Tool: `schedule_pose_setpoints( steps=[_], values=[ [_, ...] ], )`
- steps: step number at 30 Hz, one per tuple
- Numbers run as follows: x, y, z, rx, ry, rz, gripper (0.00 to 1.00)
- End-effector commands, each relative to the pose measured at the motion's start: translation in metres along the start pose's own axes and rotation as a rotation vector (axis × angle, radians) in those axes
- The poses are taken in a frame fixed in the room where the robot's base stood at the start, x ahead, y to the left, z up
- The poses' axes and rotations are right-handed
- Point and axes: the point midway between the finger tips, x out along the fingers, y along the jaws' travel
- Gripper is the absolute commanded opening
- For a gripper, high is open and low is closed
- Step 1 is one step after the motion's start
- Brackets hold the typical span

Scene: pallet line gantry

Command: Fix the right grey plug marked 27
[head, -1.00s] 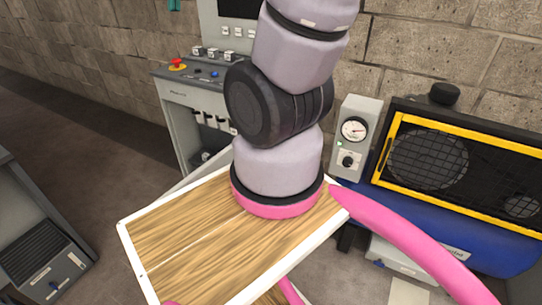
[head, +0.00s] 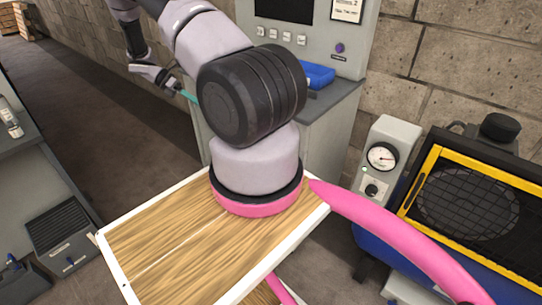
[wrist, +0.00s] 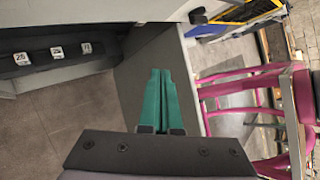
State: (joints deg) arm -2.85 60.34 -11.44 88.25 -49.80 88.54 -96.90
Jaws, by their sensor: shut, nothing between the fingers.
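My gripper (wrist: 163,100) shows its green fingers shut together and empty in the wrist view. In the head view it is at the upper left, with its green fingertips (head: 188,96) beside the grey console. In the head view my arm covers the console's lower front.
A gauge box (head: 384,158) and a yellow-framed machine (head: 440,156) stand at the right. Open floor lies left of the console.

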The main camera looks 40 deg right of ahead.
Motion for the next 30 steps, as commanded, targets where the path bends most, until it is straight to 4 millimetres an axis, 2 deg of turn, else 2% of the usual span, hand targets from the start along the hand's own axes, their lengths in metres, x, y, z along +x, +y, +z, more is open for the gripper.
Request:
schedule_pose_setpoints(
  steps=[1, 6, 12, 15, 18, 23, 30],
  values=[
    [0.025, 0.015, -0.011, -0.071, -0.053, -0.043, 0.0],
    [0.103, 0.05, -0.037, -0.328, -0.213, -0.183, 0.0],
    [0.195, 0.073, -0.067, -0.613, -0.368, -0.363, 0.0],
    [0.23, 0.077, -0.078, -0.721, -0.421, -0.437, 0.0],
    [0.256, 0.078, -0.086, -0.798, -0.456, -0.492, 0.0],
    [0.275, 0.078, -0.09, -0.856, -0.48, -0.534, 0.0],
    [0.299, 0.07, -0.073, -0.863, -0.478, -0.542, 0.0]
  ],
)
